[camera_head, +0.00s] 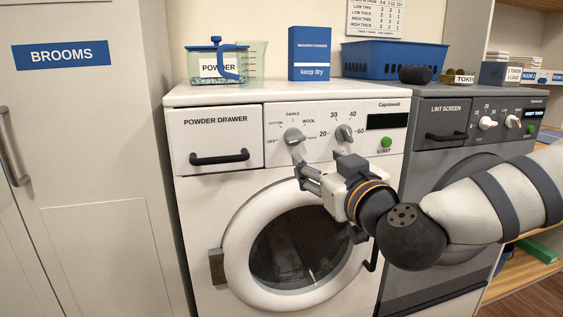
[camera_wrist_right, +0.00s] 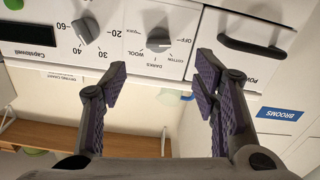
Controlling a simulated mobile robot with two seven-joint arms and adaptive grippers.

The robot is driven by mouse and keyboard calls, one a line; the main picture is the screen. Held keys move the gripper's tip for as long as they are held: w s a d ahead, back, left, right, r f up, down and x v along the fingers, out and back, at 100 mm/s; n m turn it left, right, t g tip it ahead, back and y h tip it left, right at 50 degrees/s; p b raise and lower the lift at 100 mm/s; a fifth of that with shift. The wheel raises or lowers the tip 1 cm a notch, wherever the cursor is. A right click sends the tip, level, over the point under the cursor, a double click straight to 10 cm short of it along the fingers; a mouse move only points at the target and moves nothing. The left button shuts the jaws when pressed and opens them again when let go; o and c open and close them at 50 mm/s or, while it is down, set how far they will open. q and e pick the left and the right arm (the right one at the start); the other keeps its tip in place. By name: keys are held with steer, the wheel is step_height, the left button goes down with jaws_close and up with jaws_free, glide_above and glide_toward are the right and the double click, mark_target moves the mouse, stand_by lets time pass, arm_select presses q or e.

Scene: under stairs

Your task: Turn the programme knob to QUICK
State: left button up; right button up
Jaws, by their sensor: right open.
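The programme knob (camera_head: 294,138) is a grey dial on the white washing machine (camera_head: 190,230), ringed by the words OFF, COTTON, DARKS and WOOL. My right gripper (camera_head: 318,160) is open just in front of the panel, below and right of the knob. In the right wrist view, upside down, the knob (camera_wrist_right: 159,40) shows beyond and between the spread fingertips (camera_wrist_right: 161,75), apart from them. I cannot tell exactly where its pointer aims. My left gripper is not in view.
A temperature knob (camera_head: 345,134) and the green START button (camera_head: 386,142) sit right of the programme knob. The powder drawer (camera_head: 219,140) is at left, the round door (camera_head: 240,245) below. A jug (camera_head: 225,62), blue box (camera_head: 309,53) and blue basket (camera_head: 390,60) stand on top.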

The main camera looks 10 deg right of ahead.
mark_target(298, 140)
steer(key=w, duration=0.4)
steer(key=w+b, duration=0.1)
steer(key=w, duration=0.7)
steer(key=shift+w+a+r, duration=0.2)
steer(key=shift+w+r, duration=0.05)
steer(key=shift+r, duration=0.05)
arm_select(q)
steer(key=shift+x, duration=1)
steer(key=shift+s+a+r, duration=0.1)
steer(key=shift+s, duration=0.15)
arm_select(e)
steer(key=c, duration=1.2)
